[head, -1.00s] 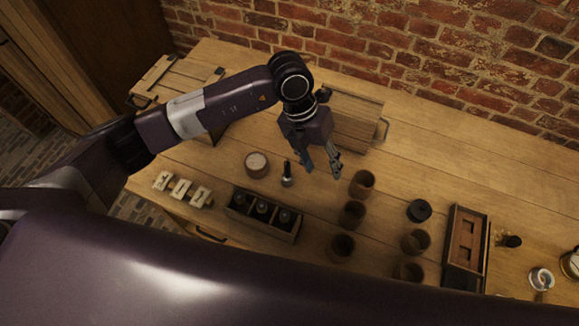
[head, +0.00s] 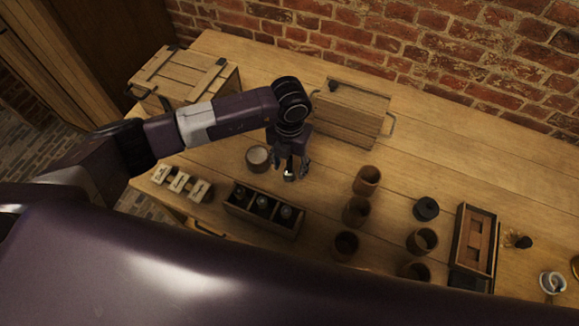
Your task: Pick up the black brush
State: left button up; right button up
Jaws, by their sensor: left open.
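A slim, dark upright thing with a pale metallic lower part (head: 289,175), which looks like the black brush, stands on the wooden table. My left gripper (head: 292,171) is over it, pointing down. Its fingers are open and appear to be on either side of the brush; I cannot tell whether they touch it. The gripper hides most of the brush's upper part. My right gripper is not in view.
A round pale-topped jar (head: 258,157) stands close left of the gripper. A compartment box with dark bottles (head: 264,208) lies in front. Brown cups (head: 356,211) stand to the right. A wooden chest (head: 350,118) stands behind. The table's back right is clear.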

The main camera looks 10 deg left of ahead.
pick_arm(q)
jog(key=shift+f, duration=0.85)
jog(key=shift+w+f, duration=0.1)
jog(key=shift+f, duration=0.05)
jog(key=c, duration=1.2)
notch_tip(320, 180, up, 19)
jog(key=b, duration=0.4)
jog(key=shift+b, duration=0.3)
jog(key=shift+r, duration=0.6)
